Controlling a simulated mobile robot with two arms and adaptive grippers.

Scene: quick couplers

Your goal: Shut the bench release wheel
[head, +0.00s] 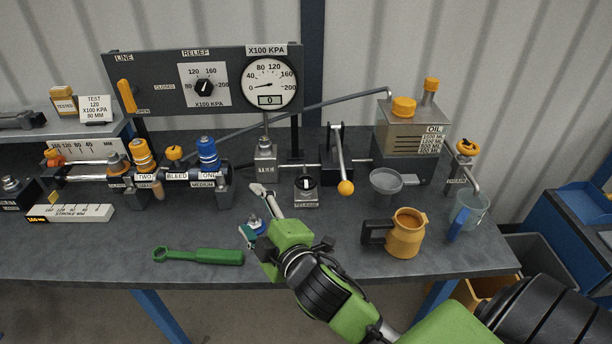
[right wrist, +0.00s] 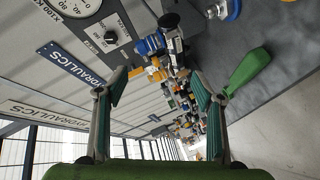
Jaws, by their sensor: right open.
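The bench release wheel (head: 306,186) is a small dark round knob with a white mark, on a grey block labelled RELEASE at the middle of the bench. My right gripper (head: 251,210) is to the left of the wheel and nearer the front, apart from it, with its fingers spread and pointing left. In the right wrist view the gripper (right wrist: 158,76) shows two parted fingers with nothing clamped between them. The wheel cannot be made out in that view. My left gripper is not in view.
A pump lever with an orange ball (head: 346,187) stands just right of the wheel. A grey funnel (head: 385,184), an orange jug (head: 406,236) and an oil tank (head: 408,143) stand farther right. A green wrench (head: 198,256) lies at the front left. A gauge (head: 268,83) stands behind.

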